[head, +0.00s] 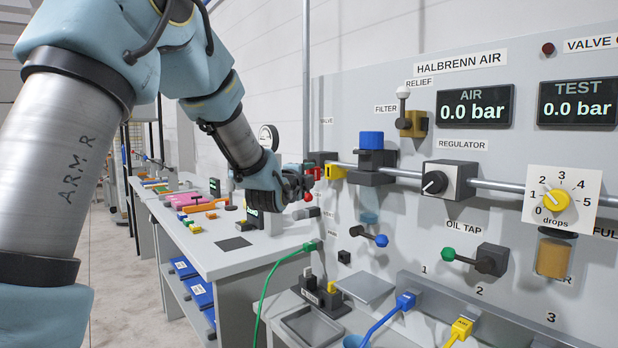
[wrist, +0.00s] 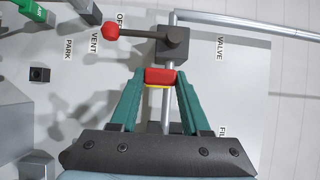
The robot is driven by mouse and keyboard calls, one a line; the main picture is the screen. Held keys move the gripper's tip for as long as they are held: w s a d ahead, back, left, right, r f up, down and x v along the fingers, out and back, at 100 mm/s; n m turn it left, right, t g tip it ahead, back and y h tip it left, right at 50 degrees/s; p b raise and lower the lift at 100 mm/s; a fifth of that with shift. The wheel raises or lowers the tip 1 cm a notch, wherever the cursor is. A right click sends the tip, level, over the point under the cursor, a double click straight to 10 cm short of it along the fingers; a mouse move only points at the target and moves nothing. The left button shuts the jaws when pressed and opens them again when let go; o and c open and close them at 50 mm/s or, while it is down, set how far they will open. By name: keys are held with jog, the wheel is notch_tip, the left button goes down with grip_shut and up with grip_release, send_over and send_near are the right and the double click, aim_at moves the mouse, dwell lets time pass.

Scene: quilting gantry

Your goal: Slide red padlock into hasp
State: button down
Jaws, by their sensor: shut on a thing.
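My gripper (wrist: 160,80) is shut on the red padlock (wrist: 160,75), a small red block between the teal fingertips in the wrist view. In the head view my gripper (head: 310,176) is at the pipe, with the padlock's red (head: 318,172) showing small beside it. The padlock is close to the dark valve block (wrist: 173,43), which has a lever with a red ball (wrist: 110,30). A yellow part (head: 335,173) sits just right of the padlock in the head view. I cannot make out the hasp or whether the shackle is in it.
A horizontal pipe (head: 400,173) runs along the panel, past a blue-capped filter (head: 372,140) and the regulator (head: 436,182). A blue-knobbed lever (head: 380,240) sticks out below. A workbench (head: 215,258) with small parts stands at left. A grey tray (head: 312,326) lies in front.

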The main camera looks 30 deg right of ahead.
jog(key=shift+w+d+b, duration=0.15)
jog(key=shift+d+b, duration=0.15)
jog(key=shift+d, duration=0.4)
jog(key=shift+w+d+b, duration=0.1)
jog(key=shift+d+b, duration=0.2)
jog(key=shift+d, duration=0.35)
jog(key=shift+d, duration=0.1)
jog(key=shift+c, duration=1.5)
grip_release()
jog(key=b+v, duration=0.4)
jog(key=v, duration=0.6)
jog(key=shift+s+a, duration=0.25)
jog(key=shift+a, duration=0.05)
